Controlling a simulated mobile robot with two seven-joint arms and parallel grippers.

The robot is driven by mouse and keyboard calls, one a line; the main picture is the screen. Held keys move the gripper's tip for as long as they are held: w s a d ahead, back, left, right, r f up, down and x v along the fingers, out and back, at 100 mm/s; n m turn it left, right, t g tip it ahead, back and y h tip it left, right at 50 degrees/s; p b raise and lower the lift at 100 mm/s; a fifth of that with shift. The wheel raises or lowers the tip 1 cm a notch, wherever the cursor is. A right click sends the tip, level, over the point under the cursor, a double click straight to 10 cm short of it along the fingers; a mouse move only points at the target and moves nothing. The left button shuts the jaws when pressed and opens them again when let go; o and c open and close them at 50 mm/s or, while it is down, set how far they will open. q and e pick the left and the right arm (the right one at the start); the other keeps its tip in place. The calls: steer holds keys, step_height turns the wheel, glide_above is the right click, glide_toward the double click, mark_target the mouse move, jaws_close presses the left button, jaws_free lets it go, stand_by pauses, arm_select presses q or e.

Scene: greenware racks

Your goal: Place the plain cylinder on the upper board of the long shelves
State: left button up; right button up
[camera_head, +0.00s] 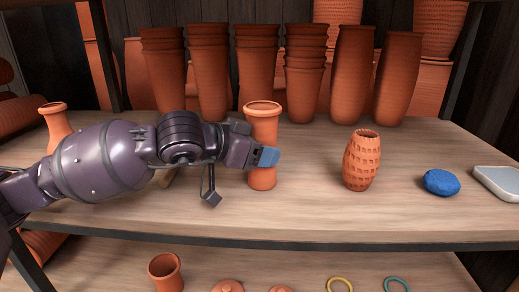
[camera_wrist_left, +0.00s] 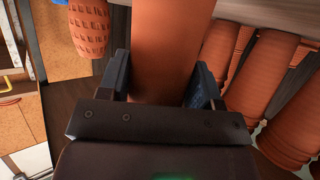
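The plain cylinder (camera_head: 262,178) is a smooth terracotta vessel with a flared rim, upright at the middle of the wooden board (camera_head: 310,215) in the head view. My left gripper (camera_head: 258,156) reaches it from the left, with a blue fingertip across its front. In the left wrist view the plain cylinder (camera_wrist_left: 165,45) fills the space between the two fingers (camera_wrist_left: 160,85), which appear to press on its sides. Its base is at about the board's surface; I cannot tell whether it touches. My right gripper is not in view.
A textured terracotta jar (camera_head: 361,165), a blue lump (camera_head: 441,182) and a pale box (camera_head: 499,181) stand to the right. Several tall stacked pots (camera_head: 209,75) line the back. A small pot (camera_head: 165,272) and rings are on the lower board. Board between cylinder and jar is clear.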

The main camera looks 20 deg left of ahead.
arm_select(q)
steer(key=o, duration=0.4)
steer(key=shift+o, duration=0.2)
steer(key=shift+r, duration=0.15)
steer(key=v, duration=1.2)
steer(key=shift+p, duration=0.35)
steer(key=shift+s, duration=0.1)
